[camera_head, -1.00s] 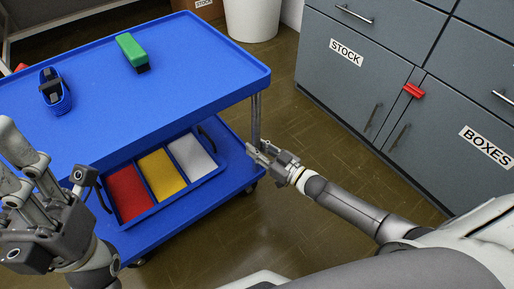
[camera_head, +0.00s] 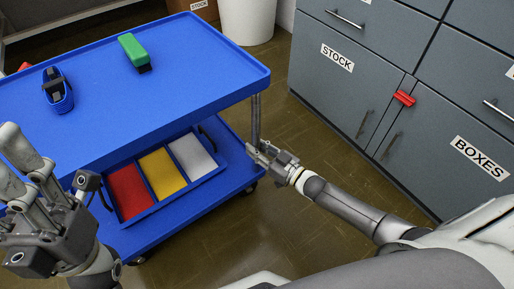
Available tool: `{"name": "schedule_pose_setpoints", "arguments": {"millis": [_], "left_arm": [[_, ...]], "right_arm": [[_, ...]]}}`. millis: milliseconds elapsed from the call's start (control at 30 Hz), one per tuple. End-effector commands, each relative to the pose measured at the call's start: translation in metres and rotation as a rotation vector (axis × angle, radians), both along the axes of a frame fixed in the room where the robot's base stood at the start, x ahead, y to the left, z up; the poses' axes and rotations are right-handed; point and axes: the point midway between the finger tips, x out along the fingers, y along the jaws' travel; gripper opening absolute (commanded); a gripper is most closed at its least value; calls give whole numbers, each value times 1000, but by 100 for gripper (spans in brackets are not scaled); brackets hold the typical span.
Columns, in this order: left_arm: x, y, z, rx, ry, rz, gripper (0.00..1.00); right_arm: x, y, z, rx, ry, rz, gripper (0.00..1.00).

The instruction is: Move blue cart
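The blue cart (camera_head: 175,92) stands on the brown floor, with a flat top and a lower shelf joined by grey posts. My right gripper (camera_head: 257,148) is at the cart's near right metal post (camera_head: 256,112), with its fingers up against or around it. I cannot tell how tightly they are closed. My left gripper (camera_head: 22,178) is at the lower left, with its fingers spread apart near the cart's left side. Its contact with the cart is hidden.
On the cart top are a green block-like item (camera_head: 133,48) and a blue-and-black item (camera_head: 57,92). The lower shelf holds a tray with red, yellow and white sections (camera_head: 162,174). Grey cabinets (camera_head: 343,92) stand at right, a white bin (camera_head: 246,20) behind. Floor between is clear.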

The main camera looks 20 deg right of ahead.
Motion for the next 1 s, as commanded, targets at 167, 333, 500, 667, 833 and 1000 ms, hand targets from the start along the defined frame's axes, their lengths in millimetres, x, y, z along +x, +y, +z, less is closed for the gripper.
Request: {"name": "schedule_pose_setpoints", "arguments": {"millis": [167, 333, 500, 667, 833, 1000], "left_arm": [[0, 0, 0, 1, 0, 0, 40], [0, 0, 0, 1, 0, 0, 40], [1, 1, -1, -3, 5, 3, 40], [0, 1, 0, -3, 3, 2, 40], [0, 1, 0, -3, 1, 1, 40], [0, 0, 0, -2, 0, 1, 40]], "right_arm": [[0, 0, 0, 0, 1, 1, 46], [0, 1, 0, 0, 0, 1, 46], [-2, 0, 0, 0, 0, 1, 46], [-15, -7, -1, -1, 2, 1, 46], [-44, -22, -2, -3, 3, 2, 46], [-73, -38, -2, -1, 4, 1, 46]]}}
